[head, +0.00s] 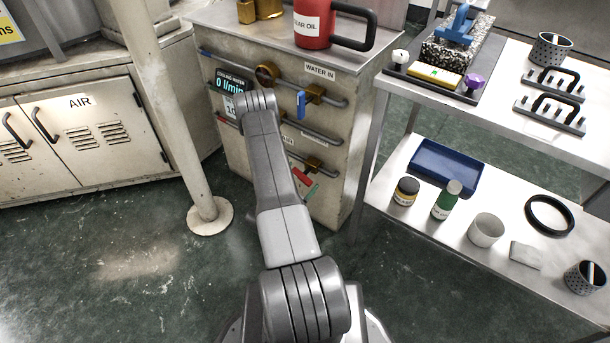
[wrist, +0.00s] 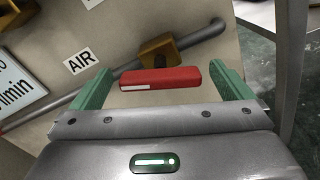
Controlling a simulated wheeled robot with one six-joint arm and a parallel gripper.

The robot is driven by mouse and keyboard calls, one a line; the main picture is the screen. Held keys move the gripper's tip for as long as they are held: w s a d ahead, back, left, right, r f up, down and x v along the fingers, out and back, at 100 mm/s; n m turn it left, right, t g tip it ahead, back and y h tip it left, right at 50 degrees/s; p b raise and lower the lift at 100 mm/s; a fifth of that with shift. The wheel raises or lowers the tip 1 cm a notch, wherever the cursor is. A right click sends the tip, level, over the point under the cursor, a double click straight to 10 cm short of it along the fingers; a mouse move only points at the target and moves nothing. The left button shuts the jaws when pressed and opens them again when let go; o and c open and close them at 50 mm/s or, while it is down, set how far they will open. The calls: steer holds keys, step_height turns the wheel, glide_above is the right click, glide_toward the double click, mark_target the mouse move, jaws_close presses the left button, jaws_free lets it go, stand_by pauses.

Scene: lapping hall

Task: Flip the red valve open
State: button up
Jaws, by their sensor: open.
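The red valve lever (wrist: 160,79) lies between the two green fingers of my open gripper (wrist: 160,84) in the wrist view. Small gaps show between the lever ends and the fingers, so they look apart. The lever is at an angle to its grey pipe, below a brass valve body (wrist: 158,51). In the head view the red lever (head: 302,181) shows low on the cabinet front, beside a green finger. My arm hides most of the gripper there.
The cabinet (head: 345,120) carries more pipes, a blue-handled valve (head: 301,104) and a flow display (head: 231,80). A steel shelf table (head: 400,165) stands close on the right. A pale post (head: 180,110) stands left of my arm.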

mark_target(304, 174)
steer(key=shift+x, duration=1.6)
steer(key=c, duration=1)
steer(key=shift+f+n+b, duration=0.15)
steer(key=shift+n+b, duration=0.55)
steer(key=shift+n, duration=0.1)
steer(key=shift+n+b, duration=0.45)
steer(key=shift+n, duration=0.95)
steer(key=o, duration=1)
